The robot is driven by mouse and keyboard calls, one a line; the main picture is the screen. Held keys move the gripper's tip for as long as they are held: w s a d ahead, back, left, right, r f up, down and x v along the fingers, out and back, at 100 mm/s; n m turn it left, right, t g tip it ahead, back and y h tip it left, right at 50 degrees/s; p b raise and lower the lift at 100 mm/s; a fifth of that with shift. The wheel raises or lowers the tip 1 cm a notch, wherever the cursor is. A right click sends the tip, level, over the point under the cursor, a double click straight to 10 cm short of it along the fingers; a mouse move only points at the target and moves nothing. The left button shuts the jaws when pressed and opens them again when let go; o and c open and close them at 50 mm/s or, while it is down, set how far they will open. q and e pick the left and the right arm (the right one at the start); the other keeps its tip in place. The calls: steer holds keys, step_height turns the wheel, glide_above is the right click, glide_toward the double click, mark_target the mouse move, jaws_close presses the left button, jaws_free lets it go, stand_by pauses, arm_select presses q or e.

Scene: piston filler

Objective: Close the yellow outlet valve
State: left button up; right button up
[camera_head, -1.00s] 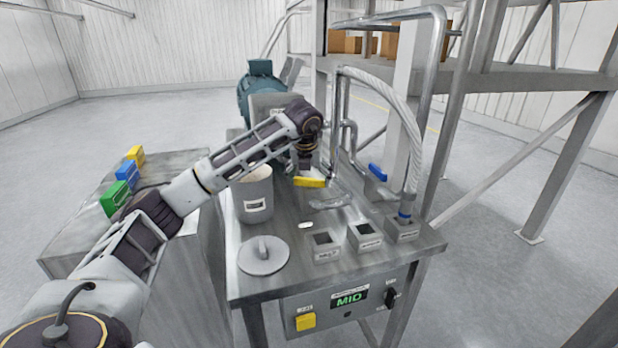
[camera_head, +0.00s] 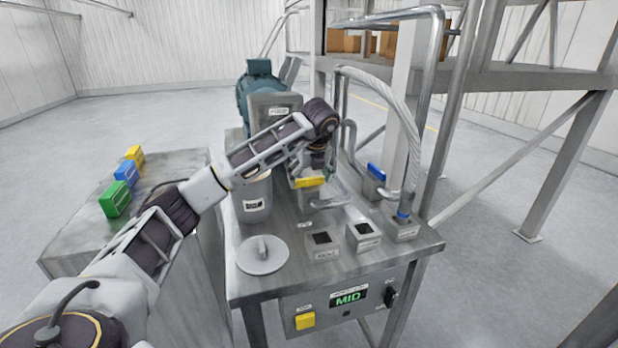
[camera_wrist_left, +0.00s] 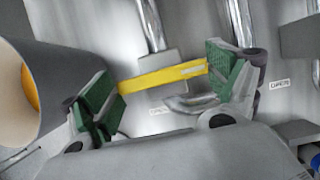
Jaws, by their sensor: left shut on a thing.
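The yellow outlet valve handle (camera_head: 310,183) stands over the steel machine top, just right of the pale cylindrical container. My left gripper (camera_head: 313,172) is at the handle, its fingers mostly hidden by the wrist. In the left wrist view, the yellow handle (camera_wrist_left: 160,78) spans the gap between the green-padded fingers of my left gripper (camera_wrist_left: 166,82). Its ends meet the pads, and the gripper is shut on it lengthwise. A bent metal pipe (camera_wrist_left: 190,103) passes below the handle. My right gripper is not in view.
The container (camera_head: 254,197) stands close beside my left wrist. A round lid (camera_head: 263,254) and open square holders lie on the front of the machine top (camera_head: 290,282). A blue handle (camera_head: 376,172) and hose (camera_head: 408,125) are to the right. Coloured blocks sit on the left table.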

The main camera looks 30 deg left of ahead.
arm_select(q)
steer(key=o, duration=0.8)
steer(key=shift+r, duration=0.1)
steer(key=shift+v, duration=5.85)
steer(key=shift+r, duration=0.1)
